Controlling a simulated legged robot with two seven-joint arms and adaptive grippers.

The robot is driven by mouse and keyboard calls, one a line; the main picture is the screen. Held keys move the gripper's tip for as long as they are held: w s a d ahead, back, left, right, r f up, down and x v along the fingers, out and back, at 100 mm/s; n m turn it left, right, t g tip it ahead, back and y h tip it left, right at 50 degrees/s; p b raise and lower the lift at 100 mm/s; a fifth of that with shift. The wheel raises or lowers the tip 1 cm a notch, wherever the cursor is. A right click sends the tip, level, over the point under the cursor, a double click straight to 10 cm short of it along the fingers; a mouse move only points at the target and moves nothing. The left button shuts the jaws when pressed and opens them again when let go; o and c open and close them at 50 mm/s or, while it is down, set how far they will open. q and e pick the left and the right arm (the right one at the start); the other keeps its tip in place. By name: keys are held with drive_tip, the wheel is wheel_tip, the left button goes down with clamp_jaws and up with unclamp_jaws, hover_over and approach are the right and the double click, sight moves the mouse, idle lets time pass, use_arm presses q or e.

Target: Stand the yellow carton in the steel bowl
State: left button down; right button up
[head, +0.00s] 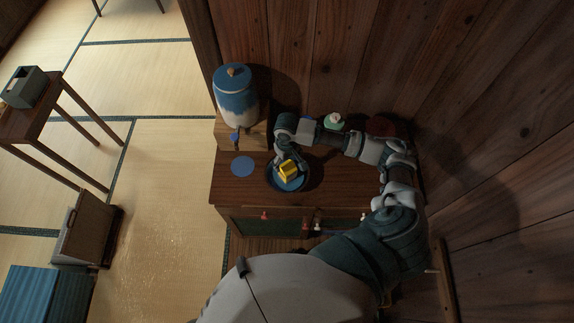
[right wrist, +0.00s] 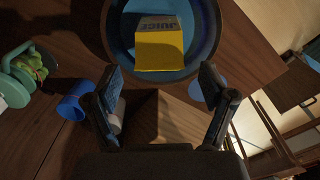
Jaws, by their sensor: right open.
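The yellow carton (head: 289,173) is inside the round steel bowl (head: 269,184) on the wooden cabinet. In the right wrist view the carton (right wrist: 160,50) shows a plain yellow face and a panel lettered "JUICE"; the bowl (right wrist: 112,40) has a dark rim and a bluish inside. I cannot tell for sure whether the carton is upright or leaning. My right gripper (head: 286,163) is open just by the carton; in the wrist view its two fingers (right wrist: 160,76) are well apart, clear of the carton's sides. My left gripper is not in view.
A blue-and-white lidded urn (head: 236,97) stands left of my right arm, behind a flat blue disc (head: 242,166). A blue cup (right wrist: 73,104) and a teal vessel with something green (right wrist: 28,72) are close to my right gripper. The wooden wall rises behind the cabinet.

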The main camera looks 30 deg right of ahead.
wheel_tip(320, 180, up, 7)
drive_tip(key=shift+r, duration=0.1)
idle(0.6)
drive_tip(key=s+a+f+n+t+y, duration=0.3)
drive_tip(key=s+a+f, duration=0.5)
drive_tip(key=s+a, duration=0.35)
drive_tip(key=s+d+f+m+h, duration=0.2)
drive_tip(key=s+d+h, duration=0.1)
drive_tip(key=s+d, duration=0.5)
drive_tip(key=s+a+f+b, duration=0.1)
drive_tip(key=s+f+b, duration=0.15)
drive_tip(key=f, duration=2.75)
drive_tip(key=s+d+f+g, duration=0.2)
drive_tip(key=s+f, duration=1.4)
drive_tip(key=s, duration=0.1)
drive_tip(key=shift+s+d+b, duration=0.25)
drive_tip(key=shift+d+b, duration=0.05)
drive_tip(key=shift+b, duration=0.15)
